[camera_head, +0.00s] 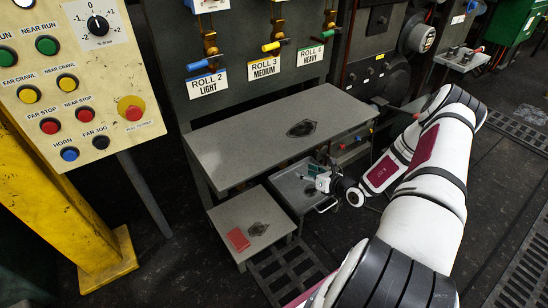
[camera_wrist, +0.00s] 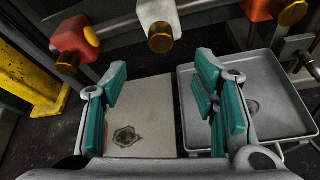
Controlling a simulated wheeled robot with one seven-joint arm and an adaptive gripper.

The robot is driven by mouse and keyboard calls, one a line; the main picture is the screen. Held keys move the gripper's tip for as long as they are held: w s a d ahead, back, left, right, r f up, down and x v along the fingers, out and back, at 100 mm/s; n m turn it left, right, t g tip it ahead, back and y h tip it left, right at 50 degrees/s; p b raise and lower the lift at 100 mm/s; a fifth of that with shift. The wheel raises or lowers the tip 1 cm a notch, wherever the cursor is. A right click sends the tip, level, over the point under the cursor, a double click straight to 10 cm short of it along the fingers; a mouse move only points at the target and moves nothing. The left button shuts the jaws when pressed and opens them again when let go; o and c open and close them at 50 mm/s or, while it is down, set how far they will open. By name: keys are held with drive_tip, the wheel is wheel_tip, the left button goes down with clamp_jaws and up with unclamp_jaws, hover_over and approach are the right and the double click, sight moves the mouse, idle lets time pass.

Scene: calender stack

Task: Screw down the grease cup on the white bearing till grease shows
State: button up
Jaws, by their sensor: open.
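The white bearing (camera_wrist: 158,14) shows at the top middle of the wrist view. A brass grease cup (camera_wrist: 160,38) hangs at its lower front. My gripper (camera_wrist: 160,82) is open and empty, with its teal-padded fingers wide apart. The cup appears beyond the fingertips, roughly in line with the gap between them, and nothing touches it. In the head view my gripper (camera_head: 323,180) is low beside the grey table, over the metal tray. I cannot make out the white bearing in the head view. No grease can be told at the cup.
A red bearing (camera_wrist: 74,34) with its own brass cup (camera_wrist: 67,63) is at left; another red one (camera_wrist: 262,9) is at right. Below are a pale stand (camera_wrist: 150,100) with a dark stain and a metal tray (camera_wrist: 270,70). The grey table (camera_head: 250,130) overhangs nearby.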

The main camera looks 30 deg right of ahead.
drive_tip(key=b+x, duration=0.4)
drive_tip(key=x, duration=1)
drive_tip(key=shift+w+d+f+b, duration=0.1)
drive_tip(key=shift+b, duration=0.25)
drive_tip(key=shift+c, duration=0.5)
drive_tip(key=c, duration=1.1)
